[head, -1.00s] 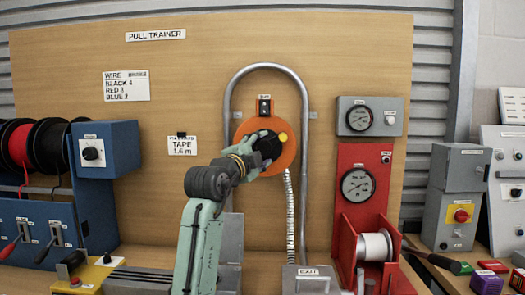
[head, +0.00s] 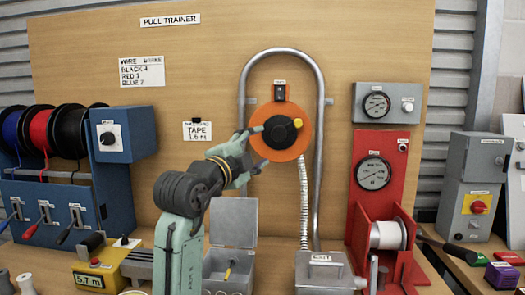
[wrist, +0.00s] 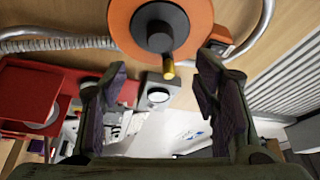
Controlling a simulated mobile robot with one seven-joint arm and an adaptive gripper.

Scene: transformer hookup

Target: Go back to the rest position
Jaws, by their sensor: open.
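My gripper (head: 245,150) is open and empty in the head view, just left of the orange reel (head: 280,150) on the wooden board. The reel has a black hub and a small yellow handle (head: 298,123). In the wrist view, the two dark fingers of my gripper (wrist: 160,90) stand wide apart with nothing between them. The reel (wrist: 118,22) and its yellow-tipped handle (wrist: 168,68) lie beyond the fingertips, apart from them. My arm rises from the bottom of the head view, bent toward the board.
A bent grey conduit (head: 322,130) frames the reel. An open grey box (head: 228,262) and an EXIT box (head: 322,272) stand below. A red stand with a white spool (head: 388,236) is at right. Blue wire racks (head: 50,205) and a yellow meter (head: 92,277) are at left.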

